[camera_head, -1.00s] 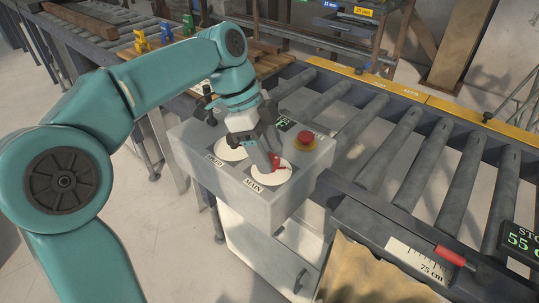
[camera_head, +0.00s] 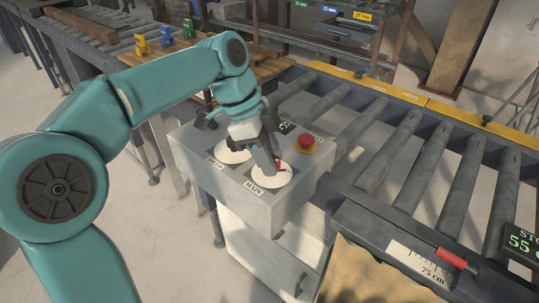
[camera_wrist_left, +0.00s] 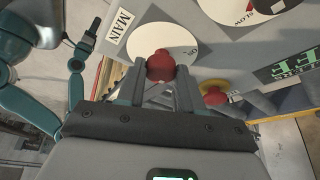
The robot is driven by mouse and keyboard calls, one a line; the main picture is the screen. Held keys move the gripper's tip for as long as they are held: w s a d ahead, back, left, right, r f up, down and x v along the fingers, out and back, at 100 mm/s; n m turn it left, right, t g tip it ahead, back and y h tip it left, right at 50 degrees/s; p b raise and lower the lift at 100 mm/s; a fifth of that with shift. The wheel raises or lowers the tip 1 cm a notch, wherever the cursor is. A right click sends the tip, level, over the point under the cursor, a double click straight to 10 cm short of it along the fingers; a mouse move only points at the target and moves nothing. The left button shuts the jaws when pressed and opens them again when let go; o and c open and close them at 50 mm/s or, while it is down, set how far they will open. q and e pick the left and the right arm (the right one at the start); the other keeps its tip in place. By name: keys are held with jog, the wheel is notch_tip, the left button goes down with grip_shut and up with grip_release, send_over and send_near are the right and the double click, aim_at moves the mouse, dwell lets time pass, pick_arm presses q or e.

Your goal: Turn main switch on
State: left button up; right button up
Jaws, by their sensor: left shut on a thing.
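The main switch is a red handle (camera_head: 279,164) on a round white dial (camera_head: 270,177) labelled MAIN, on top of a grey control box (camera_head: 232,188). My left gripper (camera_head: 274,165) reaches down over this dial. In the left wrist view its two fingers (camera_wrist_left: 160,84) are shut on the red handle (camera_wrist_left: 160,65), one on each side. The handle's exact angle is partly hidden by the fingers. Another teal arm of mine with a dark gripper (camera_wrist_left: 88,36) shows at the left of the wrist view, away from the box; its jaws are unclear.
A second dial (camera_head: 232,153), labelled SPEED, lies left of the main one. A red stop button (camera_head: 306,141) on a yellow base stands close behind it. A small green display (camera_wrist_left: 288,67) is beside them. A roller conveyor (camera_head: 400,150) runs to the right.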

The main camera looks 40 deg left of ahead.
pick_arm(q)
jog(key=n, duration=0.2)
jog(key=n+t+b, duration=0.1)
jog(key=n, duration=0.1)
jog(key=shift+s+r+t+y, duration=0.1)
jog(key=shift+t+y, duration=0.2)
jog(key=n+y, duration=0.1)
jog(key=n, duration=0.2)
jog(key=shift+d+n+t, duration=0.1)
jog(key=shift+n+t, duration=0.3)
jog(key=n+y, duration=0.1)
jog(key=n, duration=0.1)
jog(key=n+y, duration=0.1)
jog(key=n, duration=0.1)
jog(key=shift+s+d+r+t, duration=0.1)
jog(key=shift+t, duration=0.2)
jog(key=shift+d+n+y, duration=0.1)
jog(key=shift+n+y, duration=0.8)
jog(key=shift+n, duration=1.8)
jog(key=o, duration=1)
